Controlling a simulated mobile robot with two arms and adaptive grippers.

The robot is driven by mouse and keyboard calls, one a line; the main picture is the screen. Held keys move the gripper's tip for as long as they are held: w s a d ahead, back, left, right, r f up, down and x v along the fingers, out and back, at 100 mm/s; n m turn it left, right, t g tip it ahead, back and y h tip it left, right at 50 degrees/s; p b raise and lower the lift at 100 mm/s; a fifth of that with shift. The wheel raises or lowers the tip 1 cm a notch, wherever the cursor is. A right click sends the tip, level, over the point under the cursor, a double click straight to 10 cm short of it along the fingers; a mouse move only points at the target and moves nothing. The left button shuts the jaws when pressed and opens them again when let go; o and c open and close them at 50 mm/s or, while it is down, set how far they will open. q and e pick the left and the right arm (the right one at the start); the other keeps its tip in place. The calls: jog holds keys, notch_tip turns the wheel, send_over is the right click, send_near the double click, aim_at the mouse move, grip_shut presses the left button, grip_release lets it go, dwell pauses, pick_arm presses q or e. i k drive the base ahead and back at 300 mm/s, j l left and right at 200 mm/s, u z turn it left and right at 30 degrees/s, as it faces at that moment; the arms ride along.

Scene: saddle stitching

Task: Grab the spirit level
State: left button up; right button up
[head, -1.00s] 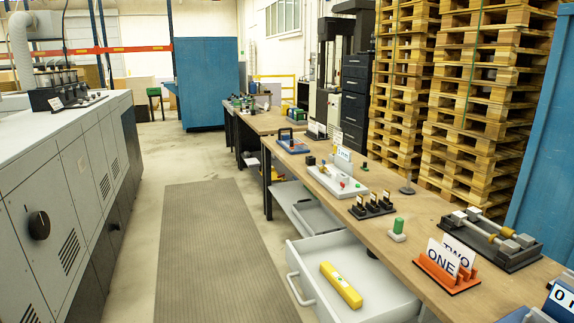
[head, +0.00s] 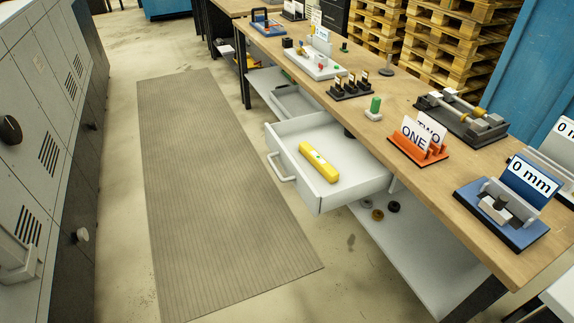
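A yellow spirit level (head: 319,162) lies flat in an open white drawer (head: 345,188) under the long wooden workbench. The drawer is pulled out towards the aisle, and its handle (head: 281,169) faces left. The level lies near the drawer's front side, with nothing on top of it. Neither of my grippers shows in the head view.
The wooden bench (head: 390,122) carries an orange card holder (head: 418,146), a blue "0 mm" fixture (head: 503,208) and a dark roller fixture (head: 461,116). A grey mat (head: 205,200) covers the clear aisle. Grey cabinets (head: 50,130) line the left side.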

aim_at(324, 167)
jog(key=z, duration=0.9)
jog(key=i+j+z, duration=0.2)
jog(key=j+z, duration=0.25)
jog(key=i+j+z, duration=0.1)
jog(key=j+z, duration=0.85)
jog(key=j, duration=0.15)
jog(key=j+z, duration=0.45)
jog(key=k+j, duration=0.05)
jog(key=j, duration=0.05)
